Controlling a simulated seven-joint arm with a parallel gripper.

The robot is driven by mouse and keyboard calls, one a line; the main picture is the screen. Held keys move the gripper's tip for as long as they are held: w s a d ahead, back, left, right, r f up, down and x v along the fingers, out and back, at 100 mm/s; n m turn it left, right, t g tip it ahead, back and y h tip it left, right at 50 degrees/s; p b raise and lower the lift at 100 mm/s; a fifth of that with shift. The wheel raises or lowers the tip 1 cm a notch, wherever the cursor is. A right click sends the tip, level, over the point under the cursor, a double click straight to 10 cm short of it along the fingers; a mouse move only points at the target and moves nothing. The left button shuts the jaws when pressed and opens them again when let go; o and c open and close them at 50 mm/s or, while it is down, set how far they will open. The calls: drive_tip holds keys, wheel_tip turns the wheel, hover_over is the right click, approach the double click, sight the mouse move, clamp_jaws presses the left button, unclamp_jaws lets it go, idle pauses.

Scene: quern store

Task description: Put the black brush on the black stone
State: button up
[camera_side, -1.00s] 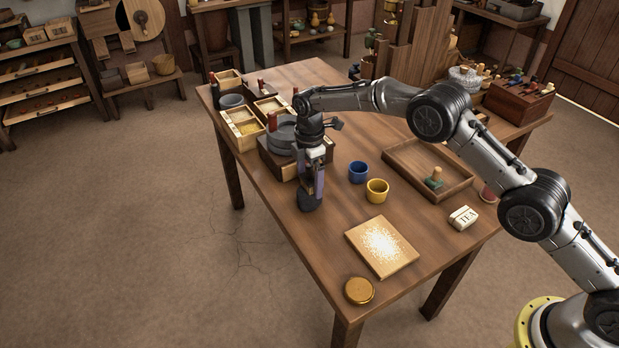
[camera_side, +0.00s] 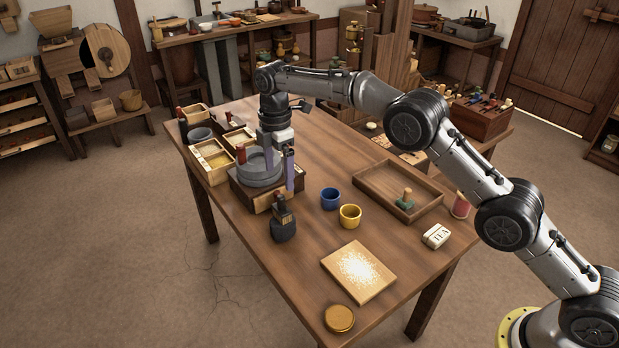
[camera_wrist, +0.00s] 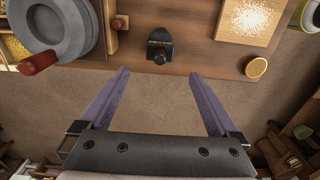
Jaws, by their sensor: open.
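A small black stone (camera_side: 284,228) stands on the table in front of the grey round quern. The black brush (camera_side: 281,205) appears to stand on top of it, with a pale banded part low on it. Where brush and stone meet is hard to make out. In the wrist view the dark stone and brush (camera_wrist: 159,46) show at the top middle, beyond the fingertips. My gripper (camera_side: 283,188) is open, behind and above the brush, and looks apart from it. In the wrist view its two purple fingers (camera_wrist: 160,73) are wide apart with nothing between them.
The grey quern (camera_side: 259,168) on its wooden box is close beside my gripper. Blue (camera_side: 330,199) and yellow (camera_side: 350,216) cups stand to the right. A wooden tray (camera_side: 362,181) holds a green-based stamp (camera_side: 405,201). A floury board (camera_side: 374,289) lies in front.

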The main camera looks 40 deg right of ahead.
drive_tip(key=shift+r, duration=0.15)
drive_tip(key=s+d+r+m+t, duration=0.1)
drive_tip(key=s+d+r+m, duration=0.35)
drive_tip(key=s+r, duration=0.45)
drive_tip(key=s+d+r+m+t, duration=0.2)
drive_tip(key=s+d+r+m, duration=0.3)
drive_tip(key=s+r, duration=0.45)
drive_tip(key=s+d+f+m+t, duration=0.1)
drive_tip(key=s+d+f+m, duration=0.1)
drive_tip(key=s, duration=0.6)
drive_tip(key=s+d+f+m, duration=0.2)
drive_tip(key=s+m, duration=0.1)
drive_tip(key=s, duration=0.5)
drive_tip(key=s+d+f+m+t, duration=0.1)
drive_tip(key=s+d+f+m, duration=0.1)
drive_tip(key=s, duration=0.7)
drive_tip(key=shift+m+t, duration=0.3)
drive_tip(key=shift+m, duration=0.45)
